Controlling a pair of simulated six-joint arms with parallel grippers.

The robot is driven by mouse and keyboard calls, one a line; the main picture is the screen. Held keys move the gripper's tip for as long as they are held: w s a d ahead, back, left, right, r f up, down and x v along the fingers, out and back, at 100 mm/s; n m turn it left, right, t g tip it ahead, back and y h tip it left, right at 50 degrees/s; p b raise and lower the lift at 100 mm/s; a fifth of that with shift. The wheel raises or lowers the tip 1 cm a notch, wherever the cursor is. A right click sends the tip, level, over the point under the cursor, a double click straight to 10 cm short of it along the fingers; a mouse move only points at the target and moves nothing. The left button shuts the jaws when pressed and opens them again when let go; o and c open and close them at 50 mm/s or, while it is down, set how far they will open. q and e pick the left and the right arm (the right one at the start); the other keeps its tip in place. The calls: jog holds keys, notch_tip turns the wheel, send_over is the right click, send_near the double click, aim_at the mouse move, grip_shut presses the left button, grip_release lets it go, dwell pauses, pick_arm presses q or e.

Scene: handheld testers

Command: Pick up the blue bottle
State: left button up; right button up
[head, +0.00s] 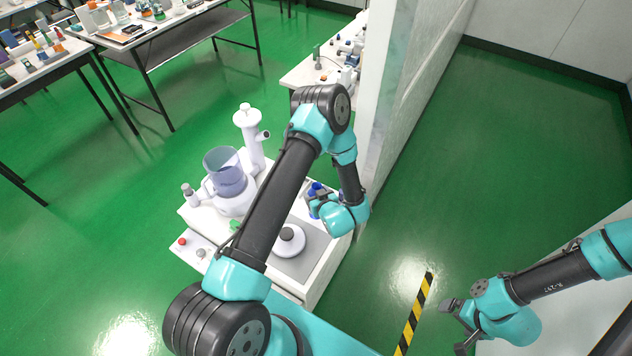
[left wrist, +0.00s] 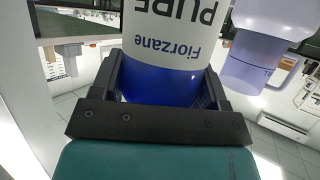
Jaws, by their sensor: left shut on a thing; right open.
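The blue bottle (head: 315,188) is at the right side of the white bench, mostly hidden by my left gripper (head: 319,204). In the left wrist view the bottle (left wrist: 160,88) fills the space between the two dark fingers. Its white label reads "Fiorzane" and "PURE", upside down in that picture. My left gripper (left wrist: 160,92) is shut on the bottle. I cannot tell whether the bottle's base touches the bench. My right gripper (head: 457,326) is open and empty, low over the floor at the right.
The white bench (head: 318,282) also holds a clear jug on a white device (head: 226,176), a tall white apparatus (head: 250,135), a small white bottle (head: 190,195) and a round white item (head: 290,240). A partition wall (head: 400,90) stands close behind my left arm.

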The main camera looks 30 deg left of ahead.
pick_arm(q)
jog(key=shift+s+d+r, duration=0.1)
jog(key=shift+s+d, duration=0.35)
jog(key=shift+s, duration=0.25)
jog(key=shift+s+d+r, duration=0.1)
jog(key=shift+s+d, duration=0.3)
jog(key=shift+s, duration=0.3)
jog(key=shift+s+d+r, duration=0.1)
jog(key=shift+s+d, duration=0.35)
jog(key=shift+s, duration=0.25)
